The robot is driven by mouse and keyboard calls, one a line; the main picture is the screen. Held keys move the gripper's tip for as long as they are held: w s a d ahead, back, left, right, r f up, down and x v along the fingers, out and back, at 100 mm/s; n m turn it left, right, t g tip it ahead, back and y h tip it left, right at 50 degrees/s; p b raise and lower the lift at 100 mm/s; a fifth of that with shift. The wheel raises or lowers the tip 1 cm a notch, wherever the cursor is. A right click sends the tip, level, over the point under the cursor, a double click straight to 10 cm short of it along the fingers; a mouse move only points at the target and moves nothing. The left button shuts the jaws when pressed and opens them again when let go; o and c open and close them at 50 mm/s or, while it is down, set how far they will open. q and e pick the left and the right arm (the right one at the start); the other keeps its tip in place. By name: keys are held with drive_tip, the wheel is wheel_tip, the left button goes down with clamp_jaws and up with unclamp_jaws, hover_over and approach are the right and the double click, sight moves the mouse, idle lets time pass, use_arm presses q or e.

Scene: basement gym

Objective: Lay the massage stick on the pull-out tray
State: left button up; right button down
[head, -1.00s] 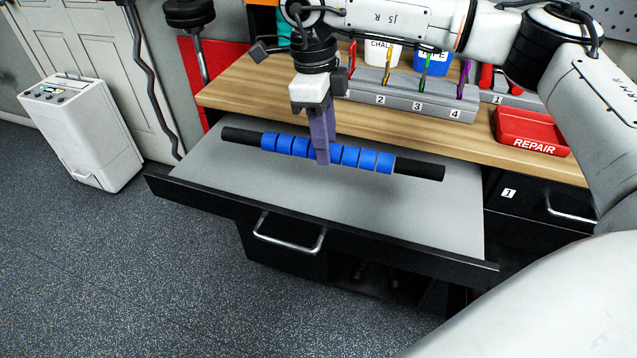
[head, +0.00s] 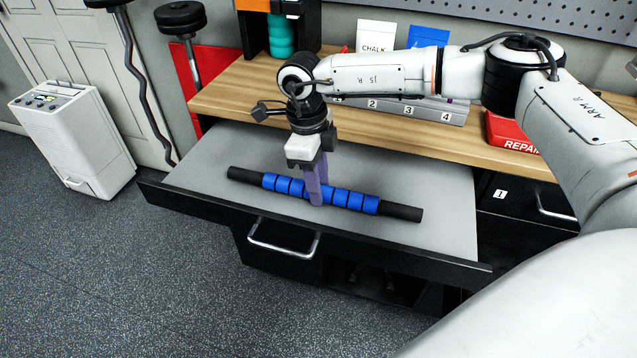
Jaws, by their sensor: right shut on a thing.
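The massage stick (head: 355,200) is a bar with blue segments along its middle and black grips at both ends. It lies crosswise over the grey pull-out tray (head: 225,150), which is drawn out from under the wooden bench. My right gripper (head: 316,200) points down and is shut on the stick near its middle, with purple fingers around a blue segment. The stick is on or just above the tray surface; I cannot tell whether it touches. My left gripper is not in view.
The wooden bench top (head: 225,95) holds a numbered grey rack (head: 425,108), a red repair bin (head: 510,132), a chalk box (head: 376,36) and a teal roller (head: 282,38). A white appliance (head: 75,140) stands on the floor at left. The tray is clear around the stick.

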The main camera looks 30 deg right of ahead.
drive_tip(key=c, duration=1.4)
unclamp_jaws()
drive_tip(key=shift+f, duration=0.1)
drive_tip(key=r, duration=0.8)
drive_tip(key=w+a+r+b, duration=0.1)
drive_tip(key=r, duration=0.3)
drive_tip(key=shift+r, duration=0.1)
